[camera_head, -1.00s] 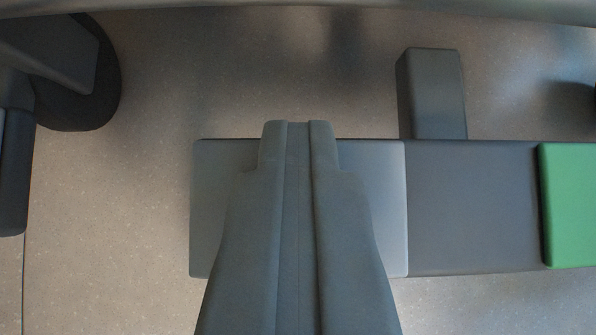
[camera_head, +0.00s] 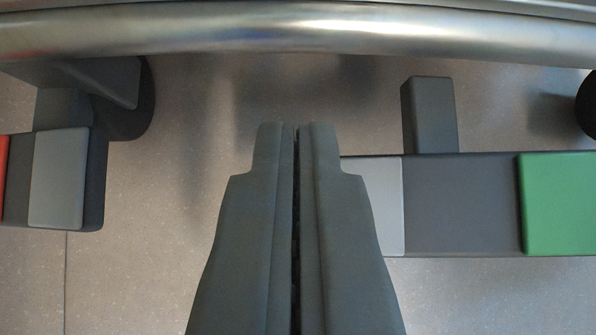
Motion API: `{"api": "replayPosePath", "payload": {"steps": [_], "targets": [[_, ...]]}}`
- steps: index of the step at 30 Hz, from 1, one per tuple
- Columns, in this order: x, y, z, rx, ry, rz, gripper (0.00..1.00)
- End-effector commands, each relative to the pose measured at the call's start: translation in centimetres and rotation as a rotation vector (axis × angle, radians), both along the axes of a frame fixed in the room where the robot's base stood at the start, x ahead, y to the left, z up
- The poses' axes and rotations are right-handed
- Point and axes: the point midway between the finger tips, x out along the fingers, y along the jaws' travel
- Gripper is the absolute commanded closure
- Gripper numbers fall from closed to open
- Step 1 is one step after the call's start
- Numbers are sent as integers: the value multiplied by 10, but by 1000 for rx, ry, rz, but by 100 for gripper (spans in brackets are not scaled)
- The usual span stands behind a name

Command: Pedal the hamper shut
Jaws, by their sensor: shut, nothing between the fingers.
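My gripper (camera_head: 297,126) is shut and empty, reaching up from the bottom middle of the view. A dark low bar (camera_head: 460,205) with a light grey pad (camera_head: 385,205) and a green pad (camera_head: 572,205) lies to its right. My fingers hide the left part of the grey pad, and I cannot tell whether they touch it. At the left edge is another dark piece with a grey pad (camera_head: 58,178) and a sliver of red pad (camera_head: 3,178). I cannot tell which pad is the hamper's pedal; no hamper body is clearly recognisable.
A shiny metal rail (camera_head: 300,30) crosses the whole top of the view. A dark wheel-like part (camera_head: 135,105) stands at upper left. A dark block (camera_head: 430,115) rises behind the bar. Speckled floor (camera_head: 170,230) is clear between the left piece and my gripper.

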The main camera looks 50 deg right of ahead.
Motion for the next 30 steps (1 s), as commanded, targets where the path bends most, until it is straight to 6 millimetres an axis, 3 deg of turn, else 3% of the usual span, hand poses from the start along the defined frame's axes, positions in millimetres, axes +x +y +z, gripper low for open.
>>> {"api": "replayPosePath", "payload": {"steps": [6, 14, 30], "targets": [[-23, 27, 32, -1, -1, 3, 100], [-42, 48, 60, -1, -2, 2, 100], [-49, 54, 68, -1, -1, 0, 100]]}}
